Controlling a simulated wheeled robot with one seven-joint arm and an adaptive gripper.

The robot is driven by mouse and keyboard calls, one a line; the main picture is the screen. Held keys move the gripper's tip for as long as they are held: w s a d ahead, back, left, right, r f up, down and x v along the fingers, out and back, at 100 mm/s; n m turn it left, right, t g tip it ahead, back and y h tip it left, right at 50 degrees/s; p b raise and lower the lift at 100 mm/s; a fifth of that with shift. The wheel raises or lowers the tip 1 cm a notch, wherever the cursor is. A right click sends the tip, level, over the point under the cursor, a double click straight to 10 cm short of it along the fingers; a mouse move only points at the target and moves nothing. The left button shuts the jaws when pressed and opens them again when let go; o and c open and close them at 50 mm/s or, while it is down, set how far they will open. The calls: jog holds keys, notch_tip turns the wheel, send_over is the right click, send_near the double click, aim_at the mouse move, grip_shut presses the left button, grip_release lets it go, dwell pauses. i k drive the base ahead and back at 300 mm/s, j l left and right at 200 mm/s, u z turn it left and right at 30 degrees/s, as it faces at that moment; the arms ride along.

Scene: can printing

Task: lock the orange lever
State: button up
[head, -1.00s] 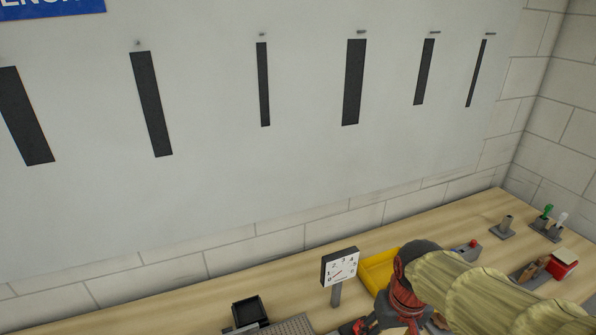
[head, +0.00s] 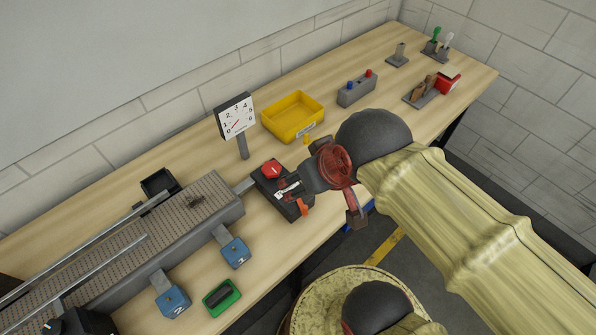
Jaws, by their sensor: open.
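The orange lever (head: 303,207) shows at the front right side of a small dark station (head: 267,185) on the bench, hanging toward the bench's front edge. The station also carries a red round part (head: 272,169) on top. My gripper (head: 287,189) reaches in from the right, over the station and just above and left of the lever. Its jaws are open, and I cannot tell whether they touch anything. My gripper and wrist hide part of the station's right side.
A dial gauge (head: 237,118) on a post and a yellow bin (head: 292,116) stand behind the station. A perforated conveyor (head: 180,225) runs left, with blue blocks (head: 235,252) in front. A button box (head: 357,90) is farther back. Bench between conveyor and wall is mostly clear.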

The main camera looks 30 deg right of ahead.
aim_at(304, 209)
jog(key=l+u, duration=0.25)
jog(key=k+l+u, duration=0.25)
jog(key=l, duration=0.15)
jog(key=k+l+u, duration=0.1)
jog(key=u, duration=0.45)
